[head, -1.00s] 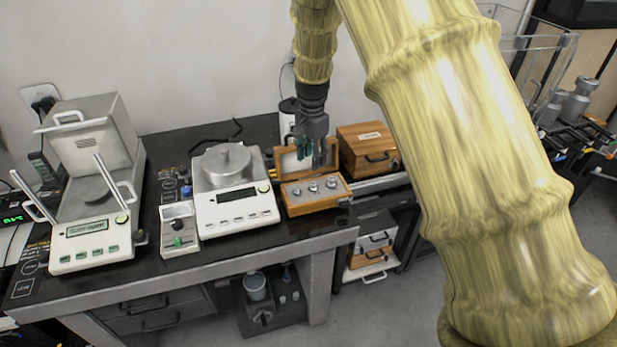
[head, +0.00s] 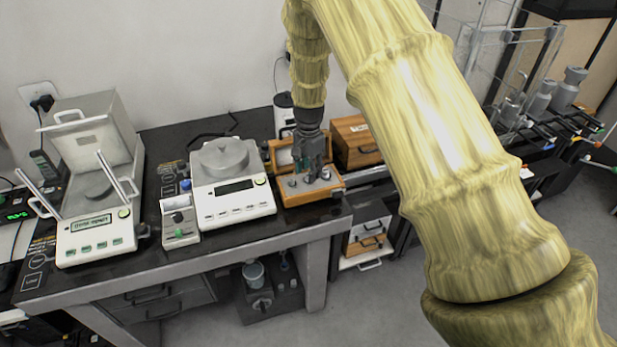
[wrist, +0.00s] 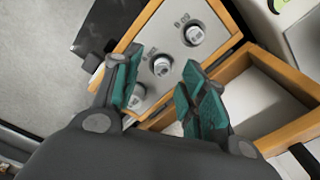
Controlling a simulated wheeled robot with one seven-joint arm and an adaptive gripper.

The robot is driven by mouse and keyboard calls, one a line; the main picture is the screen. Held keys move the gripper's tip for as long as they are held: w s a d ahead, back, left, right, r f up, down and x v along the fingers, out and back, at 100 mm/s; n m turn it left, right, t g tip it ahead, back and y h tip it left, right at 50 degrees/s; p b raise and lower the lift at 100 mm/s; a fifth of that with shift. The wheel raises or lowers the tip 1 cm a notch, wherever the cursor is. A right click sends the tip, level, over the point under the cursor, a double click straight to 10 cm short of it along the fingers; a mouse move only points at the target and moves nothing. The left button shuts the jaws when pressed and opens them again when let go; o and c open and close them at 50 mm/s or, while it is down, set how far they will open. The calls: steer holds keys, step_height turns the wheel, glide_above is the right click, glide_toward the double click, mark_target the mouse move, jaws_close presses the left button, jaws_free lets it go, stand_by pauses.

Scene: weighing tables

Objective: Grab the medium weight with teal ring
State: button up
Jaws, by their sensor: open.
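An open wooden weight box (head: 316,197) stands near the table's right end. In the wrist view, several metal weights sit in a row in its grey panel (wrist: 207,16). The middle weight (wrist: 161,67) lies between my gripper's spread fingertips (wrist: 160,70), a little ahead of them. One weight (wrist: 194,34) is at the upper right, and another (wrist: 137,97) is at the lower left, partly behind the left finger. In the head view, my open, empty gripper (head: 310,170) points down over the box and hides part of it. I cannot make out a teal ring on any weight.
The box's raised lid (head: 284,154) stands behind the weights. A closed wooden box (head: 356,143) is behind right. A white balance (head: 236,200) stands close at left, with a small device (head: 180,218) and another balance (head: 96,233) further left. The table front is mostly clear.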

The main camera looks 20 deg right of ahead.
steer(key=shift+f, duration=0.5)
steer(key=shift+w+f, duration=0.3)
steer(key=shift+f, duration=0.45)
steer(key=shift+s+r, duration=0.15)
steer(key=shift+s, duration=0.1)
steer(key=shift+w, duration=0.15)
steer(key=c, duration=0.7)
jaws_close()
